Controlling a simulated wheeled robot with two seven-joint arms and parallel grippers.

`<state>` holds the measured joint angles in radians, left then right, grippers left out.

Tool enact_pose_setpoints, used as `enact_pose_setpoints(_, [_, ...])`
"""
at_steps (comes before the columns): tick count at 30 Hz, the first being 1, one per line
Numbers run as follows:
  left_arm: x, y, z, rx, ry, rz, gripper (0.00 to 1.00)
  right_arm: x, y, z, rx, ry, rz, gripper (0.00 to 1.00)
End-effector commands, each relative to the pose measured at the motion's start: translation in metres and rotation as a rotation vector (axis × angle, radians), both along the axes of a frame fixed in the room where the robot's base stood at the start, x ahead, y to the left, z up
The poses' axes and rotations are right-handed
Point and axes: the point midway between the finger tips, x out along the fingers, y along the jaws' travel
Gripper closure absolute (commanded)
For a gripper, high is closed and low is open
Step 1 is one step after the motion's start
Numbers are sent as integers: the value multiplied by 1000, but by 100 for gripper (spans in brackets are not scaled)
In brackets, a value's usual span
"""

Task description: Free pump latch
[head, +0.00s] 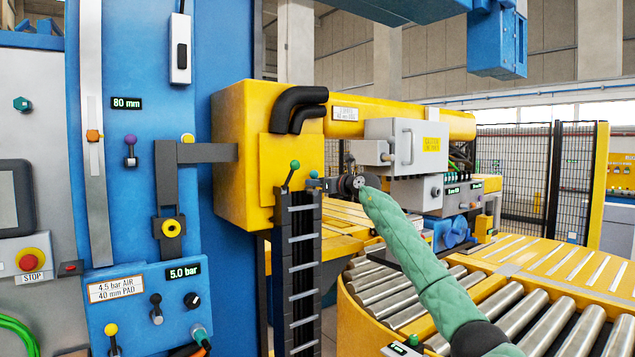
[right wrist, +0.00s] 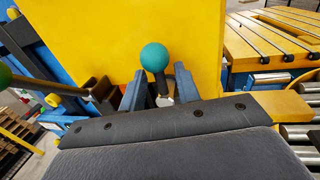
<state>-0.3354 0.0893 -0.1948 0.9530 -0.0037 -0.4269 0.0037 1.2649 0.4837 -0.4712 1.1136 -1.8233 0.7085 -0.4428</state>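My left gripper is not in view.
The yellow housing (head: 235,165) and black column (head: 300,270) stand close to the right gripper. A blue panel (head: 145,305) with knobs and a 5.0 bar display is at left. A grey box (head: 405,145) stands behind the right gripper. Rollers (head: 520,310) lie at right.

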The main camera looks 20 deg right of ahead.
Motion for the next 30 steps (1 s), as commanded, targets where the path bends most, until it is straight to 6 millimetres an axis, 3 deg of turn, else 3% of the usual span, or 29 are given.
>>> enact_pose_setpoints(5, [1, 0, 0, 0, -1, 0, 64, 0, 0, 0, 0, 0, 0, 68])
enact_pose_setpoints(10, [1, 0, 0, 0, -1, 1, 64, 0, 0, 0, 0, 0, 0, 100])
enact_pose_setpoints(23, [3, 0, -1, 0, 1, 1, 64, 0, -2, 0, 30, 10, 0, 100])
enact_pose_setpoints(30, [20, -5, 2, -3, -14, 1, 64, 2, -7, -2, 151, 53, -2, 100])
